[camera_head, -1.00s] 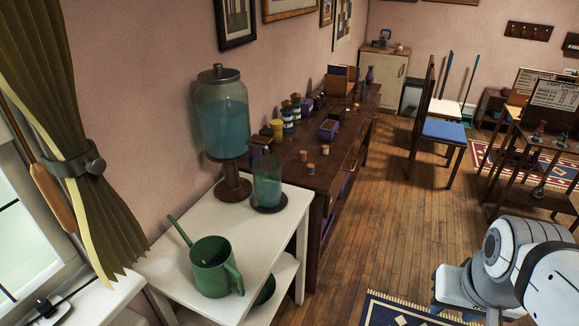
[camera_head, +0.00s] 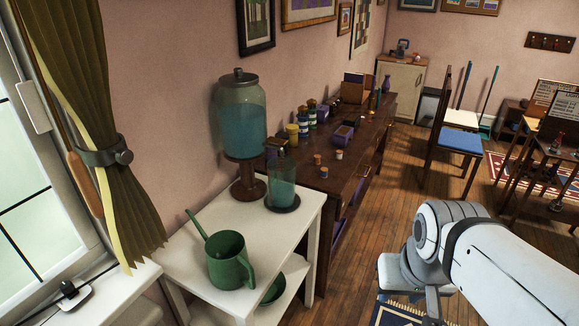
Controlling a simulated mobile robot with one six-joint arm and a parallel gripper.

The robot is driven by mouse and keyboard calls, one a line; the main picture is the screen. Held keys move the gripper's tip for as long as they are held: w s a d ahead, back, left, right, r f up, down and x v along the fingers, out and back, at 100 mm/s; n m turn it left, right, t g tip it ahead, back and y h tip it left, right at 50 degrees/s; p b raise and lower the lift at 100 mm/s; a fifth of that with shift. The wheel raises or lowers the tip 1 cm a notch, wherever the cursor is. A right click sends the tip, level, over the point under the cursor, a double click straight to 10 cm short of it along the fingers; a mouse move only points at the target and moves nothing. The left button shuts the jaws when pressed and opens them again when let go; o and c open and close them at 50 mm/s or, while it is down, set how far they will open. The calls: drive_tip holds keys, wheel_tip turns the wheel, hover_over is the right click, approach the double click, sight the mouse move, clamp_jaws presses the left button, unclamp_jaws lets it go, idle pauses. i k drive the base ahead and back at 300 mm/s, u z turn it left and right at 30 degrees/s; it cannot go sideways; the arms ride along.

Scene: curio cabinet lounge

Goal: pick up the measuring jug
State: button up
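A clear vessel (camera_head: 282,185) with blue-green liquid stands upright on a dark round base on the white side table (camera_head: 240,292), just in front of a large lidded glass dispenser (camera_head: 239,115). A green vessel (camera_head: 230,262) stands nearer on the same table, with a loop handle on its right and a long thin piece pointing up to the left. I cannot tell for sure which of the two is the measuring jug. My white arm is at the lower right, well apart from both vessels.
A long dark cabinet (camera_head: 348,190) with small jars and boxes runs along the wall behind the white table. A curtain (camera_head: 80,120) and window are on the left. Chairs (camera_head: 462,140) stand at the back right. Wooden floor (camera_head: 395,190) is clear between.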

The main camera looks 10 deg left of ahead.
sight(279, 186)
drive_tip(key=z, duration=0.05)
drive_tip(key=i, duration=1)
drive_tip(key=u, duration=0.05)
